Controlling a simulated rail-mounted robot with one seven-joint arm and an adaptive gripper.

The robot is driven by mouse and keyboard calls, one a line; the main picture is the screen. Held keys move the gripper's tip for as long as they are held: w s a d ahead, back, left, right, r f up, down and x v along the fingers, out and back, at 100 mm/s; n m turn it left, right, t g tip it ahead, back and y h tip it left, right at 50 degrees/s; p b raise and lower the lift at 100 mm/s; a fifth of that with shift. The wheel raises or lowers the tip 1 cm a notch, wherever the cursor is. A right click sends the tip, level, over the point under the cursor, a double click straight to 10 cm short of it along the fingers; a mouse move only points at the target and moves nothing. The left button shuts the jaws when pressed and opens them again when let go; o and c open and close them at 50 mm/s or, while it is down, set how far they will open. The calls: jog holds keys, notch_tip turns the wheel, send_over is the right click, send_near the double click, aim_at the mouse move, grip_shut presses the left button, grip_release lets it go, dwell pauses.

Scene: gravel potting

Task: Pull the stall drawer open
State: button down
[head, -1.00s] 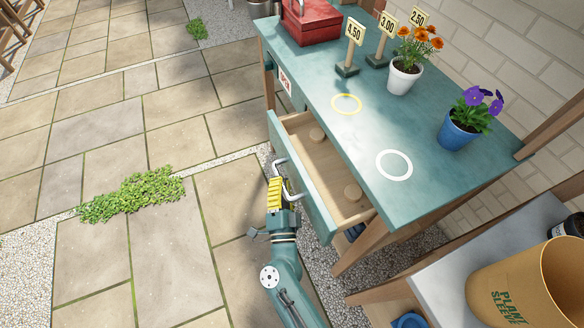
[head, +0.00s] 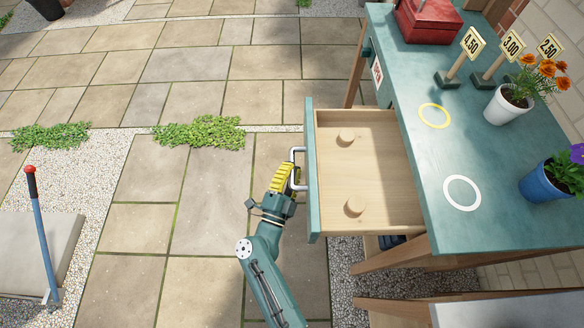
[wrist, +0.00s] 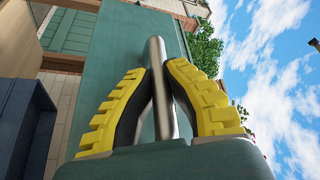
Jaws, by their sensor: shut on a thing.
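The stall drawer (head: 372,205) is pulled well out from the teal stall table (head: 450,150). Its teal front (head: 312,180) faces left, and two round wooden discs lie inside on its bare floor. My gripper (head: 289,178) is at the metal handle (head: 297,155) on the drawer front. In the wrist view the yellow-padded fingers (wrist: 158,85) are closed around the handle bar (wrist: 160,70), one on each side. The fingertips partly hide the lower part of the handle in the head view.
On the tabletop are a red box (head: 428,20), price signs (head: 465,55), a white pot of orange flowers (head: 508,102) and a blue pot (head: 547,184). A lever with a red knob (head: 31,180) stands at far left.

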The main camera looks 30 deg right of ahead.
jog(key=c, duration=1)
grip_release()
jog(key=shift+w+d+r, duration=0.1)
jog(key=shift+r, duration=0.1)
jog(key=shift+f, duration=0.1)
jog(key=shift+s+a+f, duration=0.1)
jog(key=shift+s+a, duration=0.1)
jog(key=shift+a, duration=0.05)
jog(key=v, duration=1.1)
jog(key=shift+s+a, duration=0.2)
